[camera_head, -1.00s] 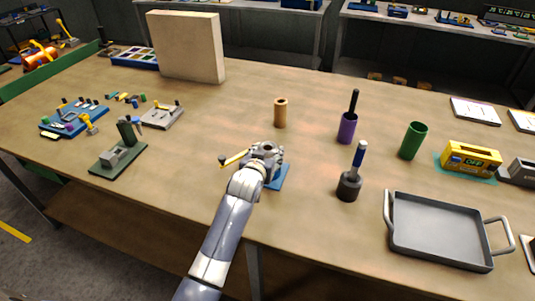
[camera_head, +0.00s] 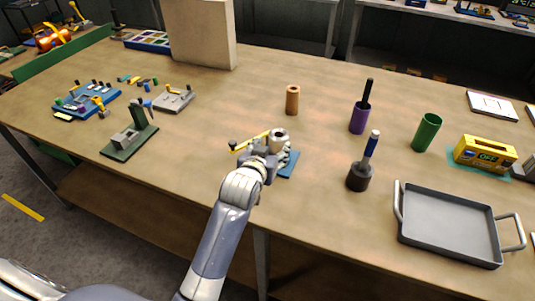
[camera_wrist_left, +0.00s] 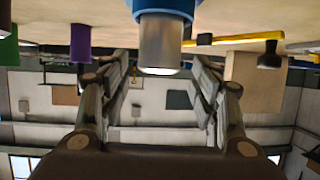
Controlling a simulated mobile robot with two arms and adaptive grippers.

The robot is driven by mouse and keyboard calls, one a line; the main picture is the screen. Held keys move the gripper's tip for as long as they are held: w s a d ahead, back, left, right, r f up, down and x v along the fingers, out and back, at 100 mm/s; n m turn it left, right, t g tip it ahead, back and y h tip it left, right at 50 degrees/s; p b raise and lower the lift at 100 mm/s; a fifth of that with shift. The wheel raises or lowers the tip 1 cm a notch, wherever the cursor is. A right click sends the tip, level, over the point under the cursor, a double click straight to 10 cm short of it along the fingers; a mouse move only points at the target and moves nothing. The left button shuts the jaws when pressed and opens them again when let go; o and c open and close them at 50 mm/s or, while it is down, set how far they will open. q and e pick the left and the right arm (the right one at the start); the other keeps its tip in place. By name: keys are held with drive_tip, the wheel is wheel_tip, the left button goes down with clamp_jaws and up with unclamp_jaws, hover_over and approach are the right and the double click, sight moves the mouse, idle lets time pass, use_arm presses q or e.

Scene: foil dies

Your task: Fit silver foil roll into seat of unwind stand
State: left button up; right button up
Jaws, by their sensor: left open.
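The silver foil roll (camera_head: 279,134) stands upright over the blue unwind stand (camera_head: 287,168) near the table's front edge. In the left wrist view, which is upside down, the silver roll (camera_wrist_left: 160,45) joins a blue round part of the stand (camera_wrist_left: 165,7). How deep it sits is hidden. My left gripper (camera_head: 277,154) is low at the near side of the roll and hides part of the stand. In the wrist view its fingers (camera_wrist_left: 160,75) are open, spread apart on either side of the roll, with gaps. My right gripper is out of view.
A yellow bar with a dark knob (camera_head: 250,141) extends left beside the roll. A tan cylinder (camera_head: 292,100) stands behind. A green fixture (camera_head: 128,140) is left, with clear table between.

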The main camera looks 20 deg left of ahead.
use_arm(q)
drive_tip(key=v, duration=0.3)
drive_tip(key=shift+s+r, duration=0.15)
drive_tip(key=shift+s, duration=0.05)
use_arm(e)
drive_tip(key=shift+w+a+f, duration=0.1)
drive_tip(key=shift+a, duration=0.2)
